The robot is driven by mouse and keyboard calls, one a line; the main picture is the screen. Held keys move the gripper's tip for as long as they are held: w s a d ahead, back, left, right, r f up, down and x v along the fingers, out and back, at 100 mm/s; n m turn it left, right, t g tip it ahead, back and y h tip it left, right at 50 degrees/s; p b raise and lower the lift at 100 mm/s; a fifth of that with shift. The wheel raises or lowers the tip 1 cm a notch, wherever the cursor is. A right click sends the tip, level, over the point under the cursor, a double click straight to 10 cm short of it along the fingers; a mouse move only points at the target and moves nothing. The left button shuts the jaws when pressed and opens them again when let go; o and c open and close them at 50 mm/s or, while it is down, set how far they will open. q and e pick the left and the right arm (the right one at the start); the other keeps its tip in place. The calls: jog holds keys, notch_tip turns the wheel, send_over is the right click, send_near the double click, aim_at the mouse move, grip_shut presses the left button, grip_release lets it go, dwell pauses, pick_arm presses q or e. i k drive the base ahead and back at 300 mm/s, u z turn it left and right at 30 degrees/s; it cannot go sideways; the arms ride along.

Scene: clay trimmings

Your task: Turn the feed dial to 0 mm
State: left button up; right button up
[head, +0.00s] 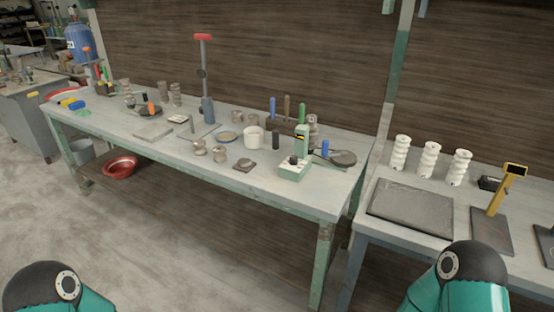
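A small pale green and white device (294,171) stands near the front edge at the right end of the long table. It has an upright green column with a dark and yellow patch, and a small dark knob (293,159) on its base. I cannot tell whether this knob is the feed dial, and no scale or mark is readable. Neither gripper is in view. Only rounded teal and black parts of my arms show at the bottom left and bottom right corners, well apart from the device.
The long table (270,188) also holds a red-topped stand (205,80), a white cup (253,137) and several small clay pieces. The right table (400,237) holds a dark slab (411,206), white ribbed columns (429,160) and a yellow stand (502,190). Floor in front is clear.

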aim_at(293, 159)
jog(key=u, duration=0.1)
jog(key=i, duration=1)
jog(key=z, duration=0.05)
